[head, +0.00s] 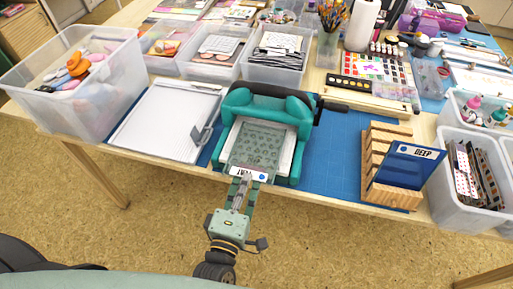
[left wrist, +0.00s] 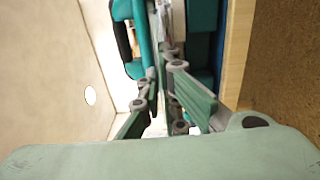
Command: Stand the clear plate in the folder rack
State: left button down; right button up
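The clear plate (head: 256,148) is a see-through greenish sheet with a raised pattern and a white label on its near edge. It lies over the white bed of a teal press (head: 293,108), in the head view. My left gripper (head: 243,182) is at the plate's near edge, its fingers shut on that edge by the label. In the left wrist view the fingers (left wrist: 168,85) have the thin plate edge-on between them, partly hidden. The wooden folder rack (head: 391,190) stands to the right and holds a blue plate (head: 413,165) labelled DEEP, leaning in its slots. My right gripper is not in view.
A white paper trimmer (head: 165,120) lies left of the press, beside a clear bin (head: 85,85). A bin of stamps (head: 468,180) stands right of the rack. Blue mat (head: 335,150) is bare between press and rack. An inkpad tray (head: 378,68) sits behind.

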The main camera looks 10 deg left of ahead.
pick_arm(q)
jog(key=shift+s+r+p, duration=0.4)
jog(key=shift+r+p, duration=0.05)
jog(key=shift+r, duration=0.25)
jog(key=s+r+p, duration=0.3)
jog(key=s+p, duration=0.1)
jog(key=s, duration=0.6)
jog(key=s+r+p, duration=0.4)
jog(key=s, duration=0.6)
jog(key=shift+a+p, duration=0.35)
